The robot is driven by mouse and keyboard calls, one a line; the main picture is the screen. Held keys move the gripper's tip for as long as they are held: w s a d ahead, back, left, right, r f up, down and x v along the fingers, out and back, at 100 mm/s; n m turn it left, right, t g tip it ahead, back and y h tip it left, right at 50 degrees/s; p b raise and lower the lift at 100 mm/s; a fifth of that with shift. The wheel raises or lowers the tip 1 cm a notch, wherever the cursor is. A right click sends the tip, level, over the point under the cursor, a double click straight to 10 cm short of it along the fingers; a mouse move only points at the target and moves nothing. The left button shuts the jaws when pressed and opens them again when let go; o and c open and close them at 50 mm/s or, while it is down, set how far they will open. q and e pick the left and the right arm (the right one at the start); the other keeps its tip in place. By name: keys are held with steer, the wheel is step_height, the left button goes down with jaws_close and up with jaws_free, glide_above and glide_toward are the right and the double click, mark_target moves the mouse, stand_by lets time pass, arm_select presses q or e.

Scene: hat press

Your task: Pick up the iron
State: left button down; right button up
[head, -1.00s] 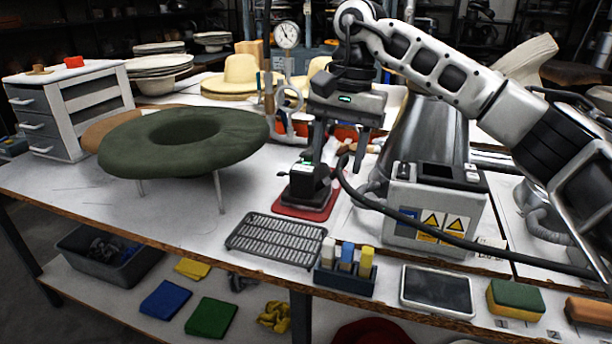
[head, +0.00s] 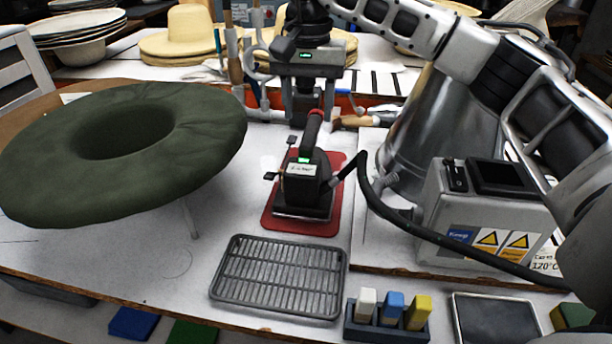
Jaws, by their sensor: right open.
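The iron (head: 304,185) is a dark hand iron with a red-trimmed upright handle and a small green light. It stands on a red mat (head: 282,212) in the middle of the table, with a black cord running right to the steam unit. My right gripper (head: 305,118) comes from the upper right and points down just behind and above the iron. Its fingers are apart, with the top of the handle showing near them; I cannot tell if the handle lies between them. My left gripper is not in view.
A grey slotted rack (head: 280,278) lies in front of the iron. A steam unit (head: 490,215) with a metal cone (head: 425,135) is at right. Tools stand behind.

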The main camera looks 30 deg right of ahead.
mark_target(307, 139)
steer(key=f, duration=0.9)
steer(key=shift+w+f, duration=0.2)
steer(key=shift+f, duration=0.1)
jaws_close()
steer(key=shift+w+r, duration=0.1)
steer(key=shift+r, duration=0.2)
